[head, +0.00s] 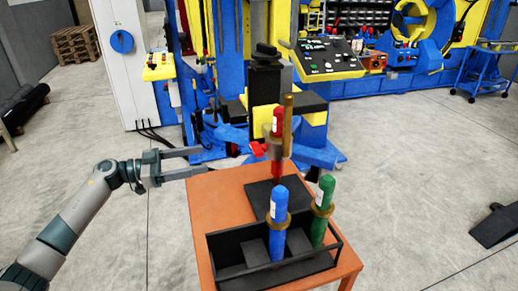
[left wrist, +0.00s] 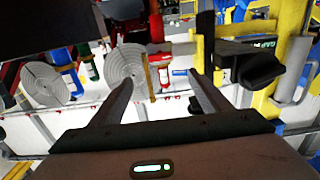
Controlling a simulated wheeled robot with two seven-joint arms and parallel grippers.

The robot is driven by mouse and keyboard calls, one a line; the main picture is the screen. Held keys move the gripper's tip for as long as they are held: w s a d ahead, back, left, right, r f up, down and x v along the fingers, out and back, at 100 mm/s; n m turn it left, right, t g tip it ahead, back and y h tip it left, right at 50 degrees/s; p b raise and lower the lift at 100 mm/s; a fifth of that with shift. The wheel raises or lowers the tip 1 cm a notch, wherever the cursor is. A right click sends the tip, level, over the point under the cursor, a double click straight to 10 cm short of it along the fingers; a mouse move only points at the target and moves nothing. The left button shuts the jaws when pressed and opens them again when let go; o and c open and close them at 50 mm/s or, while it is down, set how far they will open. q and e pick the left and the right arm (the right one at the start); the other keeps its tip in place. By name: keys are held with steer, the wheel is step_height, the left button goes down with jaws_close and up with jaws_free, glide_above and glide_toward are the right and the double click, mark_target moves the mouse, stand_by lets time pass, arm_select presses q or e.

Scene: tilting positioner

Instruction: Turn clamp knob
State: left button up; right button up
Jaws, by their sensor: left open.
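A black knob (head: 265,50) tops a dark upright clamp assembly (head: 266,82) on the blue and yellow positioner behind the orange table; I take it to be the clamp knob. In the left wrist view a black knob-like part (left wrist: 262,70) shows at the right, outside the fingers; I cannot tell if it is the same one. My left gripper (head: 200,161) is open and empty, left of the table's back edge, lower than the knob and apart from it. Its spread fingers also show in the left wrist view (left wrist: 160,78). My right gripper is not in view.
A red cylinder (head: 277,122) stands upright beside a brass-coloured rod (head: 288,125). Blue (head: 279,205) and green (head: 322,210) cylinders stand in a black tray (head: 275,279) on the orange table (head: 205,200). A tilted control panel (head: 328,58) is at right of the clamp.

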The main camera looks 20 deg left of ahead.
arm_select(q)
steer(key=p, duration=0.6)
glide_toward(252, 150)
steer(key=x, duration=0.8)
steer(key=shift+s+d+r, duration=0.1)
steer(key=shift+s+r, duration=0.05)
steer(key=shift+r, duration=0.15)
steer(key=shift+w+d, duration=0.3)
steer(key=shift+d, duration=0.15)
steer(key=shift+w+d+f, duration=0.1)
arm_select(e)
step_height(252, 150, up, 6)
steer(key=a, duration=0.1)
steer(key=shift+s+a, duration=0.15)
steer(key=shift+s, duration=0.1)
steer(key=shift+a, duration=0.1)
arm_select(q)
steer(key=c, duration=1.1)
steer(key=shift+o, duration=0.2)
